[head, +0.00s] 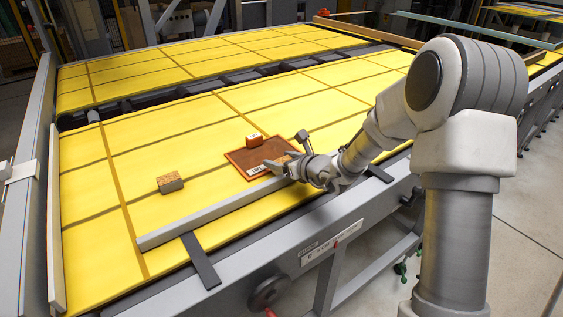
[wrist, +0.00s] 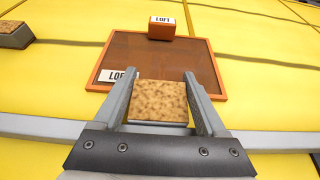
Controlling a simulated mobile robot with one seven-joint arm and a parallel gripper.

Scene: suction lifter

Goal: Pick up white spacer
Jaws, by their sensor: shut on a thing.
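The white spacer (wrist: 160,100) is a block with a speckled cork top and a pale lower edge in the wrist view. It sits between the two fingers of my gripper (wrist: 160,90), which is shut on it. In the head view my gripper (head: 283,165) is over the near right corner of a brown tray, and the fingers largely hide the spacer there. Whether the spacer touches the surface below I cannot tell.
The orange-rimmed tray (wrist: 118,47) labelled LOFT bears an orange block (wrist: 162,32) at its far edge. A grey cork-topped block (head: 170,183) stands left on the yellow table (head: 110,230). A long grey bar (head: 205,212) runs along the near edge.

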